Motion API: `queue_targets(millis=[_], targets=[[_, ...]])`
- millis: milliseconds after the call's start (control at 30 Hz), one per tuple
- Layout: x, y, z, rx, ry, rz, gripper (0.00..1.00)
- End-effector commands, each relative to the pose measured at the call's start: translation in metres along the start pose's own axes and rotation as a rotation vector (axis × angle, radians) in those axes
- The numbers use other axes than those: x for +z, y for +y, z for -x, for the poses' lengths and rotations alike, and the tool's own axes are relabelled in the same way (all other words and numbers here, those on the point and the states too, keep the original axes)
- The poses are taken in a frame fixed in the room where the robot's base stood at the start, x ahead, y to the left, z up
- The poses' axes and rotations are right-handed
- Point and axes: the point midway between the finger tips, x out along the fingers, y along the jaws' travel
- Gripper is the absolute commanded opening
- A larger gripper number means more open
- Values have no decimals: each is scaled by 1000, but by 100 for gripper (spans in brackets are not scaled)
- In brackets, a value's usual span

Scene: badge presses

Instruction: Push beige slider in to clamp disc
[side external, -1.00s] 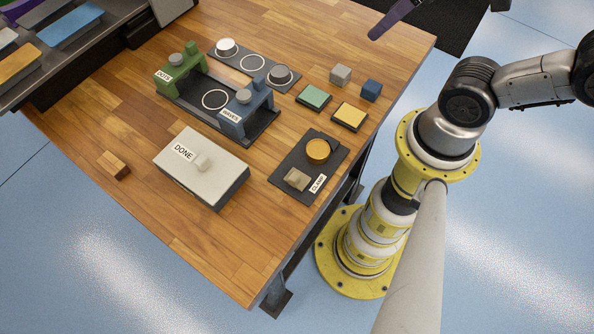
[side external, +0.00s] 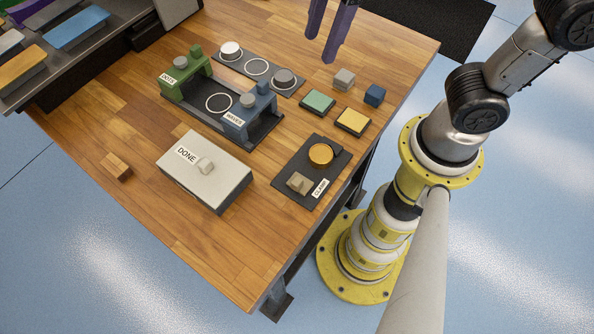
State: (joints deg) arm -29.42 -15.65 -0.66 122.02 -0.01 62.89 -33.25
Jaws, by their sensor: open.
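The beige slider (side external: 299,182) is a small block on the dark clamp plate (side external: 293,167), by the white label reading CLAMP. The rest of the gripper is out of frame.
A white box labelled DONE (side external: 225,183) with a knob stands left of the clamp plate. The green press (side external: 188,78) and blue press (side external: 250,118) stand behind it. Green (side external: 318,101) and yellow (side external: 353,120) pads and grey (side external: 344,78) and blue (side external: 375,94) cubes lie behind the clamp.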

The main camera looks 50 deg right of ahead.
Motion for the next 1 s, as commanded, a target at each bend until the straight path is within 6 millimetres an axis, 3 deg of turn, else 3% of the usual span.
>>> queue_targets(millis=[33, 100, 300, 433, 667, 1000], targets=[[-21, -13, -8, -35, -26, 103, 50], [-43, -31, -19, -72, -56, 217, 50], [-79, -81, -44, -132, -118, 416, 50], [-81, -98, -51, -147, -139, 469, 50], [-78, -103, -68, -150, -143, 478, 50], [-66, -110, -131, -150, -144, 476, 50]])
